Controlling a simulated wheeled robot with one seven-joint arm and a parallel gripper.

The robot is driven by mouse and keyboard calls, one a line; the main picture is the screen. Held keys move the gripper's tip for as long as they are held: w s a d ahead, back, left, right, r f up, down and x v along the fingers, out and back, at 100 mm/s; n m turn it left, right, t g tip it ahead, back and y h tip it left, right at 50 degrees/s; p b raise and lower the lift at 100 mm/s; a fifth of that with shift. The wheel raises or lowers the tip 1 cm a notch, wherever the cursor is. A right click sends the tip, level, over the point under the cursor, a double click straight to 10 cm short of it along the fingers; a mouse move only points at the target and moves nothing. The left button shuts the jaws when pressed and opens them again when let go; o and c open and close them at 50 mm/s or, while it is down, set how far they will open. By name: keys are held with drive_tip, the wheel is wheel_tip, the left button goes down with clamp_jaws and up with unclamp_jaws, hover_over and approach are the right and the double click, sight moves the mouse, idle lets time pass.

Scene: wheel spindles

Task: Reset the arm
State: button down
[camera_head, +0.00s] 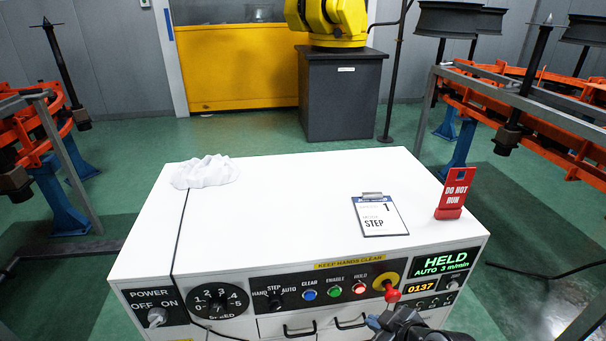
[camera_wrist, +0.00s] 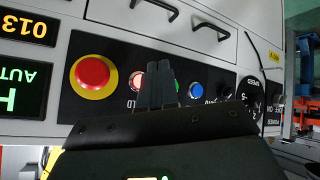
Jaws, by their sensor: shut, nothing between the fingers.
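My gripper (camera_head: 374,321) is at the bottom of the head view, in front of the cabinet's lower right face. In the wrist view its two dark fingers (camera_wrist: 162,68) are together with nothing between them. They overlap the control panel in that picture, near the red and blue buttons; whether they touch anything I cannot tell. The white control cabinet (camera_head: 280,205) fills the middle of the head view. Its red stop button (camera_head: 392,296) sits on a yellow ring, and it also shows in the wrist view (camera_wrist: 90,73). The display (camera_head: 441,263) reads HELD, AUTO 3 m/min.
On the cabinet top are a crumpled white cloth (camera_head: 205,172), a clipboard (camera_head: 379,215) reading STEP and a red DO NOT RUN sign (camera_head: 453,194). Drawer handles (camera_head: 299,331) stick out below the panel. Orange conveyor rails (camera_head: 540,107) stand at both sides.

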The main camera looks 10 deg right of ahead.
drive_tip(key=s+d+r+m+t+h, duration=0.1)
drive_tip(key=s+m, duration=0.1)
drive_tip(key=s, duration=0.9)
drive_tip(key=s+d+r+m+t+h, duration=0.1)
drive_tip(key=s+r+m+t+h, duration=0.1)
drive_tip(key=s, duration=1)
drive_tip(key=s+a+r+m+t, duration=0.2)
drive_tip(key=s+r+m, duration=0.1)
drive_tip(key=s+r, duration=1.2)
wheel_tip(320, 180, up, 4)
drive_tip(key=shift+s+a+r+t+p, duration=0.2)
drive_tip(key=shift+a+t+p, duration=0.1)
drive_tip(key=shift+t, duration=0.1)
